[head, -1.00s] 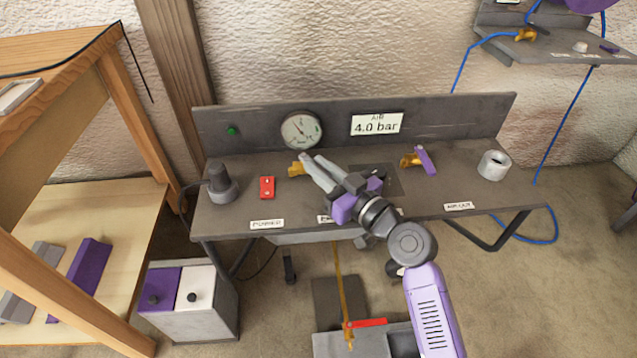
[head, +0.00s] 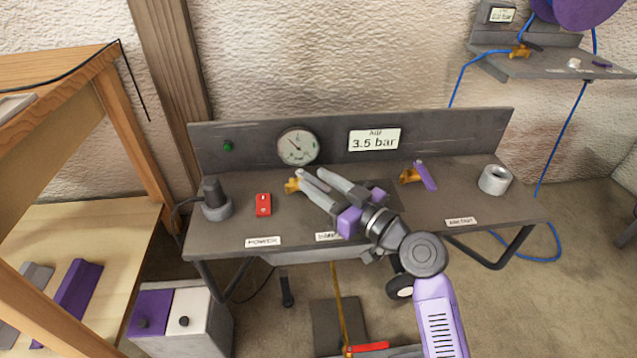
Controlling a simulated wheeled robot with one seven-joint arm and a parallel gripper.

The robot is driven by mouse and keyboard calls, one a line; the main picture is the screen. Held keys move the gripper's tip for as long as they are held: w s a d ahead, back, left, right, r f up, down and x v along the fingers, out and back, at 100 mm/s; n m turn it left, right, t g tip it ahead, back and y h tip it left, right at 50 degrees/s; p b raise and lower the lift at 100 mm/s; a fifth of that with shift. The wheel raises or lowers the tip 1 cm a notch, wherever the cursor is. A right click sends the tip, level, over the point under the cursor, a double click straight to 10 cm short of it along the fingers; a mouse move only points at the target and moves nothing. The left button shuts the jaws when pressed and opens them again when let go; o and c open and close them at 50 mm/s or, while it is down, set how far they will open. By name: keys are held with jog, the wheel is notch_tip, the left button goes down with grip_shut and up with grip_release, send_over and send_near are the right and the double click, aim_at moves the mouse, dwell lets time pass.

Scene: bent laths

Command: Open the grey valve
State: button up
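A brass valve body (head: 292,186) stands on the grey bench (head: 275,218), in front of the round gauge. My gripper (head: 311,177) is right beside it, reaching in from the lower right. Its two long grey fingers are apart, with a gap between their tips. The valve's grey handle cannot be told apart from the fingers, which cover this spot. A second brass valve (head: 409,175) with a purple handle (head: 426,175) stands to the right. The air sign (head: 374,140) reads 3.5 bar.
A red switch (head: 263,204) and a dark knobbed post (head: 214,200) stand to the left on the bench. A pale ring-shaped fitting (head: 495,179) is at its right end. The gauge (head: 298,146) and a green lamp (head: 227,146) are on the back panel.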

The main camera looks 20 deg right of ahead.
jog(key=shift+p+v, duration=0.35)
jog(key=shift+v, duration=3.55)
